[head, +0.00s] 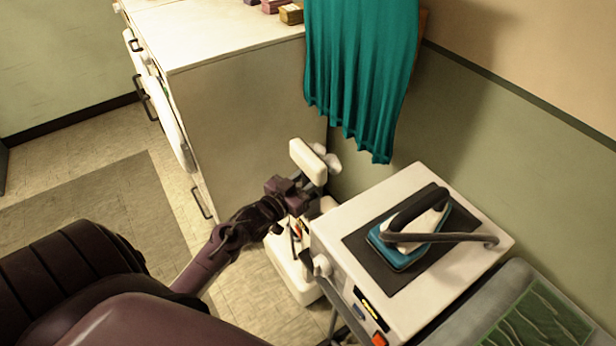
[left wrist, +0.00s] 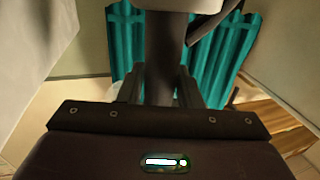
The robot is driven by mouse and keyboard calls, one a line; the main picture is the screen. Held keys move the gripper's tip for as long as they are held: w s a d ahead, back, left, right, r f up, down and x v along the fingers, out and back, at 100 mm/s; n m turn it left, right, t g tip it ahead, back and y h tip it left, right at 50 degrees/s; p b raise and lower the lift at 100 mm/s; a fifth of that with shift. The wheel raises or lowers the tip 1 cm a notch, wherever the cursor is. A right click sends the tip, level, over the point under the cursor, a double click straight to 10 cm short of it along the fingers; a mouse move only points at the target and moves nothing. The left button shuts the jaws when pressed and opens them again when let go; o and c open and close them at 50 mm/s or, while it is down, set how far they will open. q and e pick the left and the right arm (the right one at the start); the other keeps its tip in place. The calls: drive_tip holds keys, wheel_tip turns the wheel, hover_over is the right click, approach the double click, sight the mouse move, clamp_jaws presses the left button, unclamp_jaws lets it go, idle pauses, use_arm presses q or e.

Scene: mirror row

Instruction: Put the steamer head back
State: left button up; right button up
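The steamer head (head: 308,161) is a white block on a dark handle. My left gripper (head: 303,187) is shut on this handle and holds the head up beside the white cabinet's end. In the left wrist view the dark handle (left wrist: 165,60) stands between the two fingers, and the pale underside of the head (left wrist: 188,4) shows at the top edge. A white rounded piece (head: 332,164) shows just behind the head; I cannot tell whether they touch. A white steamer base (head: 288,272) stands on the floor below, partly hidden by my arm. My right gripper is not in view.
A teal cloth (head: 362,75) hangs behind, close to the head; it also shows in the left wrist view (left wrist: 215,55). A white ironing station (head: 420,180) with a teal iron (head: 402,252) stands at the right. A white cabinet (head: 245,110) is at the back left.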

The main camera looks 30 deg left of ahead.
use_arm(q)
drive_tip(key=o, duration=0.3)
drive_tip(key=shift+r, duration=0.15)
drive_tip(key=s+a+b, duration=0.1)
drive_tip(key=s+a, duration=0.1)
drive_tip(key=s, duration=1)
drive_tip(key=s+d+f+n+g+y, duration=0.1)
drive_tip(key=s+f+g, duration=0.1)
drive_tip(key=f, duration=0.7)
drive_tip(key=s+d+f+g, duration=0.2)
drive_tip(key=s+f+g, duration=0.1)
drive_tip(key=f, duration=0.7)
drive_tip(key=s+d+f+n+g+y, duration=0.1)
drive_tip(key=s+f+g, duration=0.1)
drive_tip(key=f, duration=0.7)
drive_tip(key=s+d+f+m+g, duration=0.1)
drive_tip(key=s+d+f+g, duration=0.1)
drive_tip(key=s+f, duration=0.4)
drive_tip(key=s+d+f+m+g, duration=0.1)
drive_tip(key=s+d+f+g, duration=0.2)
drive_tip(key=s+f, duration=0.4)
drive_tip(key=s+d+f+m+g, duration=0.1)
drive_tip(key=s+d+f+g, duration=0.2)
drive_tip(key=s+f, duration=0.4)
drive_tip(key=shift+s+g, duration=0.9)
drive_tip(key=shift+s, duration=1.2)
